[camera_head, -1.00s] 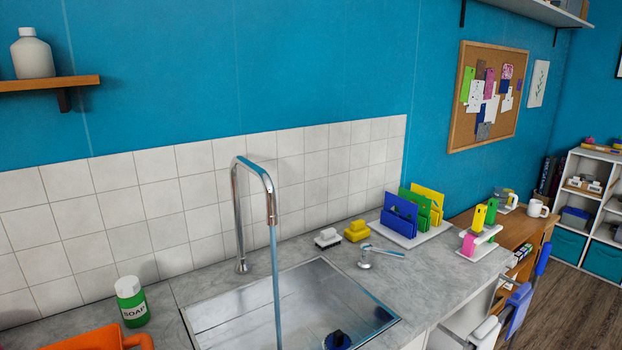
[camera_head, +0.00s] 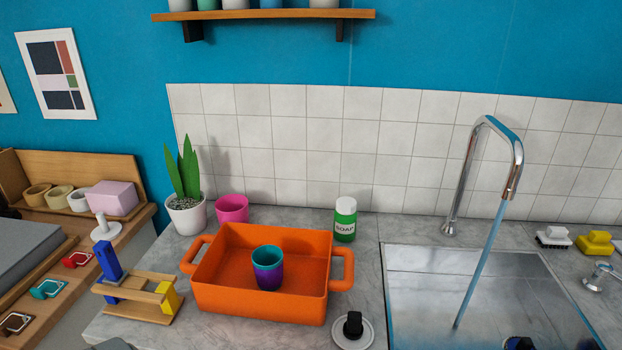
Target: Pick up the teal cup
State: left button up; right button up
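A teal cup (camera_head: 267,255) stands upright in the orange tub (camera_head: 253,303) on the counter. Its upper part is teal, and purple (camera_head: 267,279) shows below. I cannot tell whether this is a second cup around it or one two-coloured cup. The tub has a handle at each side, and no other thing shows in it.
A soap bottle (camera_head: 345,219), a pink cup (camera_head: 232,208) and a potted plant (camera_head: 185,190) stand behind the tub. A wooden stand (camera_head: 140,295) is left of it. The sink (camera_head: 450,275) with its running tap (camera_head: 490,130) is to the right. A shelf (camera_head: 265,15) hangs above.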

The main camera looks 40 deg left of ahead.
aim_at(267, 259)
jog(key=u, duration=1.55)
